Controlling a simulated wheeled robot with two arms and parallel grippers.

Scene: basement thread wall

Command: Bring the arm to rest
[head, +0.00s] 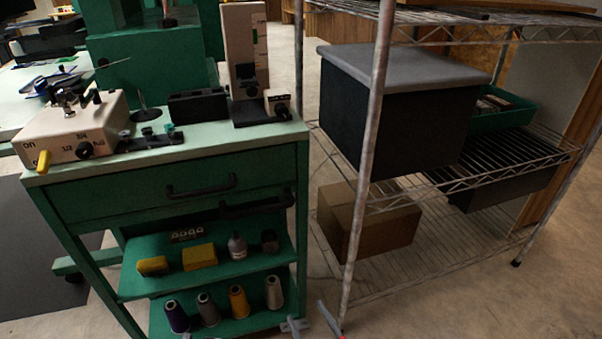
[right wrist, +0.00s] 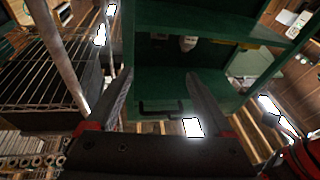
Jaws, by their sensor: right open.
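My right gripper (head: 310,324) shows only by its fingertips at the bottom edge of the head view, low in front of the green cart. In the right wrist view my right gripper (right wrist: 160,80) has its two dark fingers wide apart with nothing between them. The green cart's shelves and a dark handle (right wrist: 160,110) show beyond the fingers, apart from them. Most of the right arm is hidden below the head view. My left gripper cannot be made out in either view.
The green cart (head: 190,168) carries a beige control box (head: 62,135) on top and thread spools (head: 238,301) on its bottom shelf. A wire rack (head: 367,150) stands right of it, holding a grey-lidded black bin (head: 400,110) and a cardboard box (head: 385,225). Bare floor lies at lower right.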

